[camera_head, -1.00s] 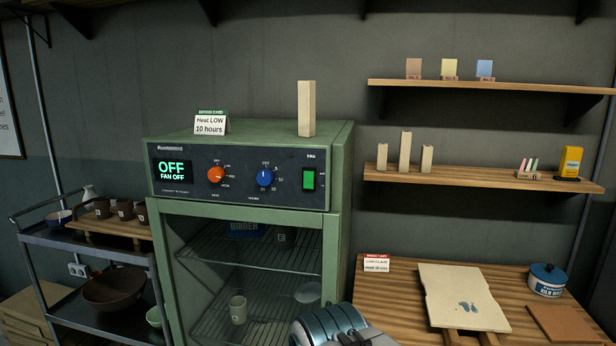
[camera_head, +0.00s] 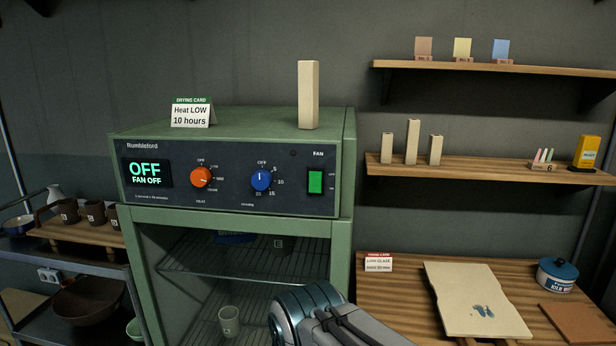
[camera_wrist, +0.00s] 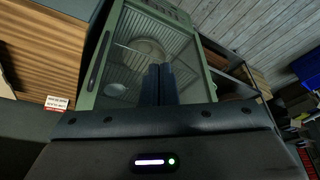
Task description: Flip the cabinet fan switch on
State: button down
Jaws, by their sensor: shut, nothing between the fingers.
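The green drying cabinet (camera_head: 345,170) stands ahead with a dark control panel across its top front. The green fan switch (camera_head: 315,182) sits at the panel's right end under the label FAN. The display (camera_head: 147,173) reads OFF and FAN OFF. An orange heat knob (camera_head: 201,177) and a blue timer knob (camera_head: 261,181) lie between display and switch. In the wrist view my gripper (camera_wrist: 161,70) is shut and empty, its fingers pointing toward the cabinet's front. In the head view my arm is low in front of the cabinet, below the switch; the fingertips are hidden there.
A drying card (camera_head: 191,113) and a pale block (camera_head: 308,95) stand on the cabinet. A wooden table (camera_head: 400,290) with a board is at right, under two shelves. A cart (camera_head: 85,272) with pottery is at left. The space before the panel is clear.

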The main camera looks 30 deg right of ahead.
aim_at(313, 178)
jog(key=w+d+r+n, duration=0.3)
jog(key=w+r, duration=0.1)
jog(key=r, duration=0.7)
jog(key=w+d+r+n+h+p, duration=0.1)
jog(key=w+d+r+n, duration=0.2)
jog(key=r, duration=0.8)
jog(key=w+d+r+n+h, duration=0.1)
jog(key=w+d+r+n, duration=0.3)
jog(key=w+r, duration=0.3)
jog(key=shift+r+n+g+p, duration=0.35)
jog(key=shift+r+n, duration=0.25)
jog(key=shift+r, duration=1.9)
jog(key=shift+f, duration=0.15)
jog(key=w+d+f, duration=0.1)
jog(key=f, duration=0.2)
jog(key=w+d+f, duration=0.1)
jog(key=w+f, duration=0.1)
jog(key=f, duration=0.1)
jog(key=w+d+f+p, duration=0.1)
jog(key=w+f, duration=0.1)
jog(key=f, duration=0.1)
jog(key=shift+w+d+f, duration=0.15)
jog(key=shift+d+f, duration=0.1)
jog(key=shift+d, duration=0.1)
jog(key=shift+w+d, duration=0.2)
jog(key=shift+w, duration=0.1)
